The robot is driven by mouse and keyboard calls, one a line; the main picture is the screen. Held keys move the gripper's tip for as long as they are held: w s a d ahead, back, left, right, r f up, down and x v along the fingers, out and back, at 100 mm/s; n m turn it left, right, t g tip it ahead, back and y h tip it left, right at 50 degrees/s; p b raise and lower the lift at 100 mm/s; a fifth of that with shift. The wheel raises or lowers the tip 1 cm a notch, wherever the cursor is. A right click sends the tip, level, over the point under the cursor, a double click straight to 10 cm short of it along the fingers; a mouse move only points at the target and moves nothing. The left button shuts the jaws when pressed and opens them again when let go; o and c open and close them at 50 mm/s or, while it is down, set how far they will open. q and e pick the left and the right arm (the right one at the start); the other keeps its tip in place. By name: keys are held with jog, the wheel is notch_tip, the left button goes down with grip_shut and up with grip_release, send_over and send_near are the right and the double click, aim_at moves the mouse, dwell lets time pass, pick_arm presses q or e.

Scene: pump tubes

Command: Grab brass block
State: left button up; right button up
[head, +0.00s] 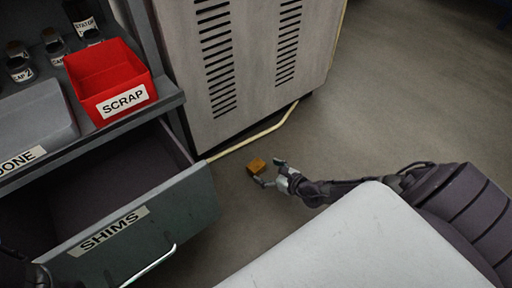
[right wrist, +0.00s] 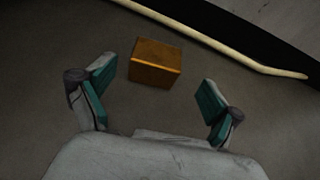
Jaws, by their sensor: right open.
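A small brass block (head: 256,166) lies on the floor in the head view, near the corner of the open drawer. My right gripper (head: 271,172) is open just to the right of it. In the right wrist view the brass block (right wrist: 155,64) lies ahead of the open fingers of my right gripper (right wrist: 157,94), roughly centred between them. The fingers do not appear to touch it. At the lower left corner of the head view a dark piece shows, but I cannot make out my left gripper there.
The drawer labelled SHIMS (head: 150,225) stands open left of the block. A pale hose (head: 262,134) runs along the base of the vented grey cabinet (head: 240,60) behind it. A red SCRAP bin (head: 107,78) sits on the shelf. The floor at right is clear.

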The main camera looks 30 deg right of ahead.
aim_at(261, 169)
jog(key=b+x, duration=0.2)
jog(key=x, duration=0.1)
jog(key=b+x, duration=0.1)
jog(key=shift+w+a+f, duration=0.2)
jog(key=shift+a+f, duration=0.15)
jog(key=shift+f, duration=0.05)
jog(key=shift+w, duration=0.3)
grip_shut()
jog(key=shift+w+r, duration=0.1)
jog(key=shift+r, duration=0.05)
